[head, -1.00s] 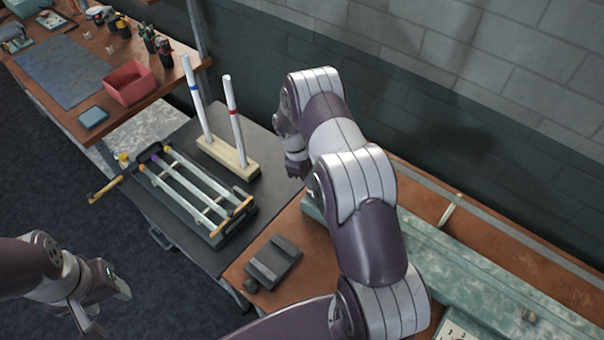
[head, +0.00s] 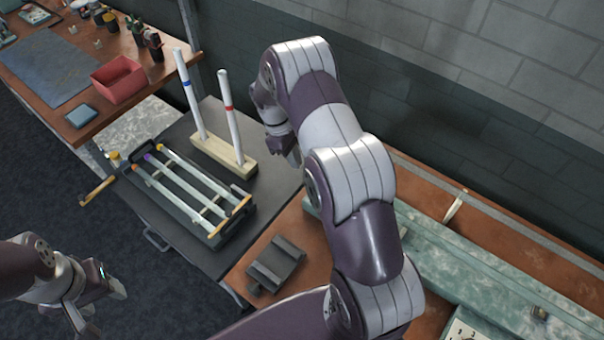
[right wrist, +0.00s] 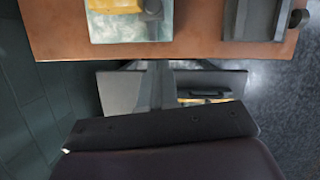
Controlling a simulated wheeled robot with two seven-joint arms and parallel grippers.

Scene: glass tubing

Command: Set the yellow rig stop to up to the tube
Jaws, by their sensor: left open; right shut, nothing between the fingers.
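In the right wrist view a yellow piece (right wrist: 113,5) sits on a pale green mottled slab (right wrist: 130,27) at the top edge, cut off by the frame. It may be the rig stop; I cannot be sure. The mottled green bed (head: 470,265) runs along the bench in the head view, partly behind my right arm, and no yellow stop can be made out on it. My left gripper (head: 102,306) is open and empty at lower left, over the floor.
A dark rack (head: 222,238) with several glass tubes stands on a grey cart (head: 190,262). Behind it a wooden block (head: 222,158) holds two upright white tubes. A dark grey block (head: 275,264) lies on the brown bench. A red bin (head: 118,80) stands on the far table.

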